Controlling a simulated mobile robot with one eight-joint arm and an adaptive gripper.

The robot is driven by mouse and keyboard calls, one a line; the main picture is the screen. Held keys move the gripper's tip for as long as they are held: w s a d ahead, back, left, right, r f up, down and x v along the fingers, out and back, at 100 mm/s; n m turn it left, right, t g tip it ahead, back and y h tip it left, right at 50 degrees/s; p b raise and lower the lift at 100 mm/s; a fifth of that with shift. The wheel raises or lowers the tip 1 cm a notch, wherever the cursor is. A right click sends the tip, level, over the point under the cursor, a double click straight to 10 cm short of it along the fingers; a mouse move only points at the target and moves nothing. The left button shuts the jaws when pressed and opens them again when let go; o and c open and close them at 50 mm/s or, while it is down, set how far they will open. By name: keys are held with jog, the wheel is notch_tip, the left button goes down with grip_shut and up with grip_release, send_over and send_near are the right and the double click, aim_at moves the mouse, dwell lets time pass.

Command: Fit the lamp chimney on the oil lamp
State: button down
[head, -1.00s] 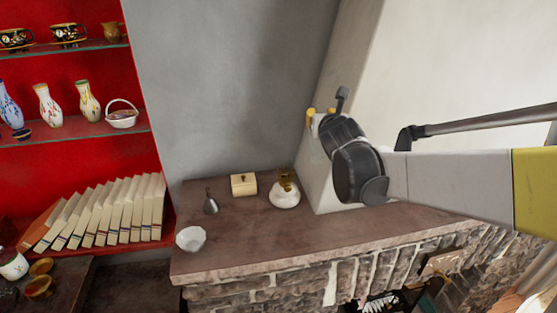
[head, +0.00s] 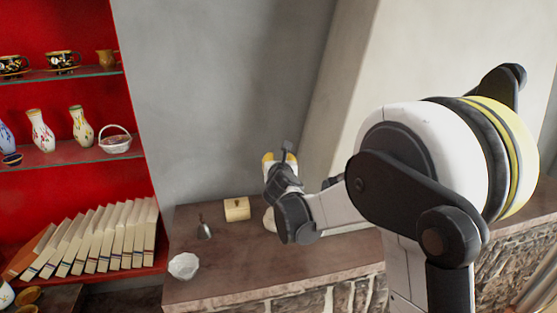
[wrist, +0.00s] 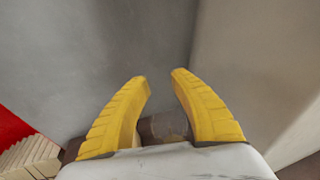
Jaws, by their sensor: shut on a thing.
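My gripper (head: 280,157) is up above the mantel, its yellow fingers pointing upward in the head view. In the wrist view, my gripper (wrist: 159,77) has its two fingers apart around a faint, glassy patch (wrist: 171,128), which I take for the clear lamp chimney. Its outline is hard to make out. The oil lamp (head: 268,220) has a white round body and stands on the mantel. Only a sliver of its left side shows; my arm hides the rest, with its brass top. My gripper is above the lamp and apart from it.
The stone mantel (head: 225,270) holds a cream box (head: 236,208), a small grey bell-shaped thing (head: 204,228) and a white bowl (head: 183,266) left of the lamp. A grey wall is behind, a pale slanted wall to the right. A red shelf with vases and books stands left.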

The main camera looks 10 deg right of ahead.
jog(key=shift+w+f, duration=0.1)
jog(key=shift+f, duration=0.3)
jog(key=shift+f+b, duration=0.5)
jog(key=shift+b, duration=0.1)
jog(key=shift+f, duration=0.1)
jog(key=c, duration=1.1)
grip_release()
